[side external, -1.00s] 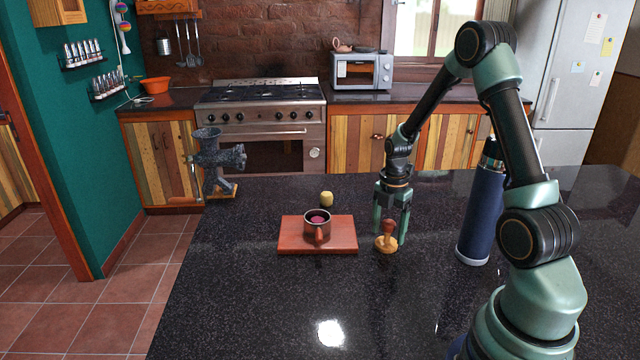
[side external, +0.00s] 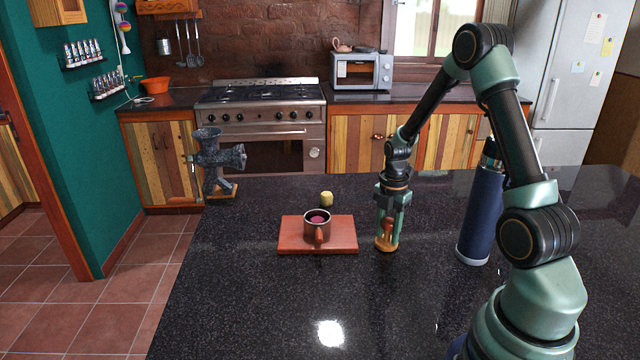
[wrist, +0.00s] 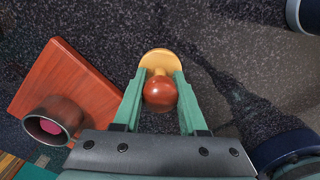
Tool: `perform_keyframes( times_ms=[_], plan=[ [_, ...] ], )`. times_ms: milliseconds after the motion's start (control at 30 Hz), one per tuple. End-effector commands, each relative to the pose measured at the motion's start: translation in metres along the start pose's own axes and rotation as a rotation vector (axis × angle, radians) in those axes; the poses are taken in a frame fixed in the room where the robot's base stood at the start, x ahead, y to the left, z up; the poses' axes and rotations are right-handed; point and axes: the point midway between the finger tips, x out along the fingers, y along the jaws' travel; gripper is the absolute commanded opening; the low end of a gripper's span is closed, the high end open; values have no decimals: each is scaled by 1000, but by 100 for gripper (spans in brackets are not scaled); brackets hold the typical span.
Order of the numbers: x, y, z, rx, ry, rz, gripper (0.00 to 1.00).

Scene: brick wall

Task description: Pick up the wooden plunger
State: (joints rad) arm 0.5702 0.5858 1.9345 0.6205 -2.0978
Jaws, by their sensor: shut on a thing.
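The wooden plunger (side external: 385,243) stands upright on the dark countertop, just right of the wooden board. It has a reddish-brown round knob and a pale wooden base. The knob and base also show in the wrist view (wrist: 159,92). My gripper (side external: 388,226) points down over the plunger, with its green fingers on either side of the knob. In the wrist view the fingers (wrist: 158,88) are shut on the plunger. The base appears to rest on the counter. The fingers partly hide the knob in the side view.
A brown mug (side external: 317,224) stands on the wooden board (side external: 345,247) left of the plunger. A small yellow object (side external: 327,199) lies behind the board. A blue bottle (side external: 481,215) stands to the right. A grey grinder (side external: 217,160) is at the far left. The front counter is clear.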

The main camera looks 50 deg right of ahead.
Motion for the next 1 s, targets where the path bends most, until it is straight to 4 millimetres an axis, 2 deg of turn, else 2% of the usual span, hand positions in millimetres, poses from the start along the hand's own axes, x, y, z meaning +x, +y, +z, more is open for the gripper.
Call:
perform_keyframes(
  times_ms=[167, 233, 500, 700, 800, 1000],
  plan=[
    [-20, 1, 0, 0, -2, 4, 0],
    [-34, 1, 1, 0, -3, 6, 0],
    [-112, 1, 1, 0, -4, 7, 0],
    [-159, 1, 0, 0, -3, 5, 0],
    [-175, 1, 0, 0, -2, 4, 0],
    [-193, 0, 0, 0, -1, 1, 0]
  ],
)
